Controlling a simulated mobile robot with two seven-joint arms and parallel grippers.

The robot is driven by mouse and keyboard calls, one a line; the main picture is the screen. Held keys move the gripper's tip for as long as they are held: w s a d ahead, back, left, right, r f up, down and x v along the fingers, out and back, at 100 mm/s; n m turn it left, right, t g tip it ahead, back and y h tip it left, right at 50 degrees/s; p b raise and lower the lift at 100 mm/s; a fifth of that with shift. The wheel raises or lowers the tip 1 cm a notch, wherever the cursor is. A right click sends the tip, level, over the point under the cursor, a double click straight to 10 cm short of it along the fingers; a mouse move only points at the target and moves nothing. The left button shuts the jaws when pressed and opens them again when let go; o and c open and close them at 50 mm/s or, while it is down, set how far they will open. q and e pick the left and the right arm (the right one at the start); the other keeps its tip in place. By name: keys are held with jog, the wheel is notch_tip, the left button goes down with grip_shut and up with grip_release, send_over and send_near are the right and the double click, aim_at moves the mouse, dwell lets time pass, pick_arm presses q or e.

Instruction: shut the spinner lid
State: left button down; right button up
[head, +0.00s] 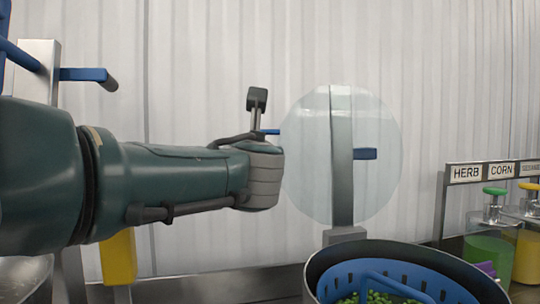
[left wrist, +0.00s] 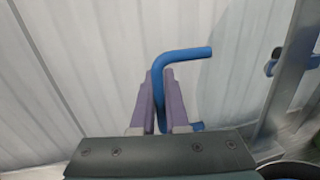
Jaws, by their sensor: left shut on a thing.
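The spinner lid (head: 305,160) is a clear round disc standing upright, raised, beside a grey metal post (head: 342,190). Below it at the bottom right is the spinner, a dark round pot (head: 325,257) with a blue slotted basket (head: 405,271) holding green pieces. In the left wrist view my left gripper (left wrist: 160,75) has its purple fingers shut on a bent blue handle (left wrist: 185,54). In the head view a small blue piece of that handle (head: 268,132) shows past my wrist, and the fingers are hidden. My right gripper is in neither view.
A short blue peg (head: 365,154) sticks out by the post. A pale corrugated wall (head: 220,60) is behind. A yellow object (head: 118,257) hangs at the lower left.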

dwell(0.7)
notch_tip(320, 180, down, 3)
jog(key=b, duration=0.3)
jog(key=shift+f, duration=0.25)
pick_arm(q)
jog(key=s+t, duration=0.2)
jog(key=s+d+m+t, duration=0.1)
jog(key=s+t, duration=0.1)
jog(key=s, duration=0.1)
jog(key=shift+s+d+r, duration=0.1)
jog(key=shift+d+r, duration=0.1)
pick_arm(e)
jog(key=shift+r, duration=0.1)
